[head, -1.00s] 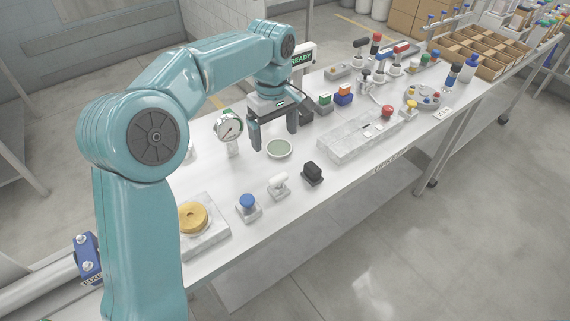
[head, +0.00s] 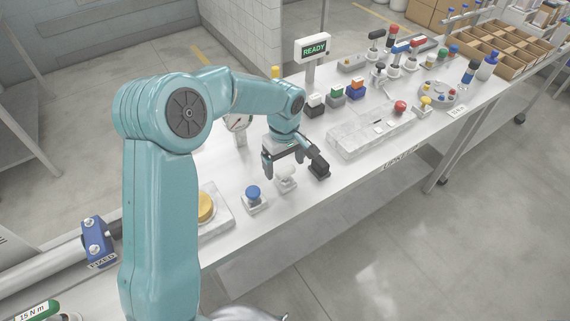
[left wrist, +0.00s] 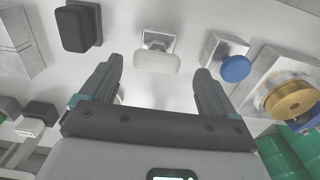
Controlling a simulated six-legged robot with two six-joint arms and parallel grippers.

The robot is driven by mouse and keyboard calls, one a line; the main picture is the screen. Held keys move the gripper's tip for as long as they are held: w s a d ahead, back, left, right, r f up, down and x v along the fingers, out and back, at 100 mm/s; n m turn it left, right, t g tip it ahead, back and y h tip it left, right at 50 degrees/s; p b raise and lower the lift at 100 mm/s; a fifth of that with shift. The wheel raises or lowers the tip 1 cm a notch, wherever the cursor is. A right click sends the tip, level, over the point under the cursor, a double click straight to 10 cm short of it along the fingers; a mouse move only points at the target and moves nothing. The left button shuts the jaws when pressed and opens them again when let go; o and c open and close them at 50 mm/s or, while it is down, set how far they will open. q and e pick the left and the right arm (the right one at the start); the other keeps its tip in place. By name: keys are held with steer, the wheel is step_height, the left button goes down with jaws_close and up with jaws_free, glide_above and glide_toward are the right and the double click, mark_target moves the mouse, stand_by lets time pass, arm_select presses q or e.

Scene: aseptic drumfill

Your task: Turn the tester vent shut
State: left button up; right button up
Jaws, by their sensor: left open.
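My left gripper (head: 293,168) is open and empty, its fingers pointing down over the front row of small fittings. A white handle on a small square base (head: 286,180) lies below and between its fingers; in the left wrist view the white handle (left wrist: 157,60) shows just beyond the gap between the fingertips (left wrist: 158,66). A black block-shaped knob (head: 319,170) is close beside the right finger. A blue round knob (head: 253,192) stands to the left. Which fitting is the tester vent is not labelled. A dial gauge (head: 238,124) is partly hidden behind my arm. My right gripper is not in view.
A yellow-brown round cap on a plate (head: 222,213) is at the left. A pale block tray (head: 345,143) and a READY sign (head: 314,49) are behind. The bench's front edge (head: 300,208) is close to the fittings.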

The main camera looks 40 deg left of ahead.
arm_select(q)
steer(key=shift+w+f, duration=0.1)
steer(key=shift+f, duration=0.5)
steer(key=shift+w+d+f, duration=0.1)
steer(key=shift+w+f, duration=0.1)
steer(key=shift+f, duration=0.25)
steer(key=shift+s, duration=0.2)
steer(key=shift+c, duration=0.9)
steer(key=shift+w, duration=0.15)
steer(key=c, duration=0.9)
